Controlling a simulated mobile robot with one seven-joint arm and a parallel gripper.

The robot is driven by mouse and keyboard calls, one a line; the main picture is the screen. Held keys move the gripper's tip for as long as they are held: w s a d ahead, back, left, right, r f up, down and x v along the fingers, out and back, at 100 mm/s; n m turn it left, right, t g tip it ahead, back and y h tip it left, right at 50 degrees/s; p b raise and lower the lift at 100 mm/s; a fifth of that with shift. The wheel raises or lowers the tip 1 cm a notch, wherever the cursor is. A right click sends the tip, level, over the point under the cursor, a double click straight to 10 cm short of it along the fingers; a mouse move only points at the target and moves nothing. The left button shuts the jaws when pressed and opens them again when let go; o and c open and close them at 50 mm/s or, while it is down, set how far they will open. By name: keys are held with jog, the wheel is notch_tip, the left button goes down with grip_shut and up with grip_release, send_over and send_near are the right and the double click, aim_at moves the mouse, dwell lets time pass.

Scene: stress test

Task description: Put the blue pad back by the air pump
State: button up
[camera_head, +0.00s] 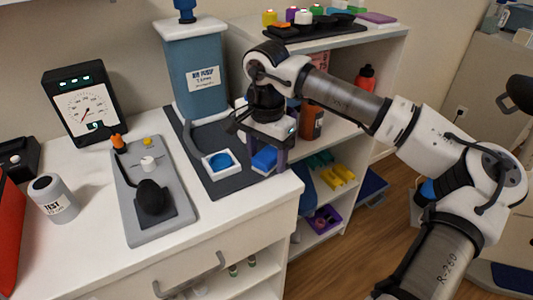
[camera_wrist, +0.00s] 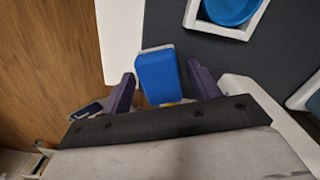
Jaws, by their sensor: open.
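The blue pad (camera_head: 264,158) is a small blue block at the right edge of the dark mat (camera_head: 226,184) on the counter. It also shows in the wrist view (camera_wrist: 157,75), near the counter's edge. My gripper (camera_head: 266,149) is open and low over the pad. In the wrist view its two purple fingers (camera_wrist: 162,72) stand on either side of the pad, with a narrow gap at each side. The air pump (camera_head: 197,72), a tall teal box with a white label, stands on the back of the mat, left of my gripper.
A white square holder (camera_head: 219,163) with a round blue disc sits left of the pad on the mat. A grey control board (camera_head: 152,190), a gauge (camera_head: 84,105) and a TEST can (camera_head: 54,198) stand further left. The shelf (camera_head: 345,150) at right holds bottles and small items.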

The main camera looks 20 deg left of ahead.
aim_at(267, 155)
notch_tip(267, 155, up, 12)
dwell(0.4)
